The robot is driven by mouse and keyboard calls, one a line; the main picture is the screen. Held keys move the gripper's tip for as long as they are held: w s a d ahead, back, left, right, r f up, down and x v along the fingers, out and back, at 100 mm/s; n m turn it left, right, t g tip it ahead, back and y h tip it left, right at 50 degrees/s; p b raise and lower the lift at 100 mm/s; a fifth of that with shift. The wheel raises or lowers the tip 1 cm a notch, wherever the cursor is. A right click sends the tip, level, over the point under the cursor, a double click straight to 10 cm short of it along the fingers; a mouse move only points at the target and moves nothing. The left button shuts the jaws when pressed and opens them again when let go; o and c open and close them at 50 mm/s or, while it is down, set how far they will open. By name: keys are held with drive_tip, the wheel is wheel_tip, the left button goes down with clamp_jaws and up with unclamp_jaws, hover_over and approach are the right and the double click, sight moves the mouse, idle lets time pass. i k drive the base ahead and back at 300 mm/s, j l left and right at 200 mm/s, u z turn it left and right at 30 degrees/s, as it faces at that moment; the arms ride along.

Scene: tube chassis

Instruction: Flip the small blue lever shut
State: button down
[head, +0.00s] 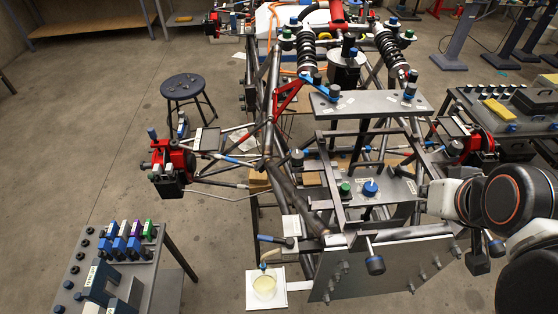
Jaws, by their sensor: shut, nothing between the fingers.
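A small lever with a blue grip (268,239) sticks out to the left from a fitting at the front left of the tube chassis. It lies roughly level, above a jar of pale yellow fluid (264,287). I take this to be the task's lever, but other blue-handled parts show on the chassis. My gripper (478,264) appears as a dark shape below my arm at the right. It is shut and empty, and well to the right of the lever, apart from it. Its fingertips are small and hard to make out.
The tube chassis (284,195) fills the middle, with a grey front plate (345,272). A cart with blue, green and purple items (150,262) stands at lower left. A round stool (188,86) stands behind it. A tool bench (520,122) is at right.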

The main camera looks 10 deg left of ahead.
sight(289, 242)
drive_tip(key=u, duration=1.15)
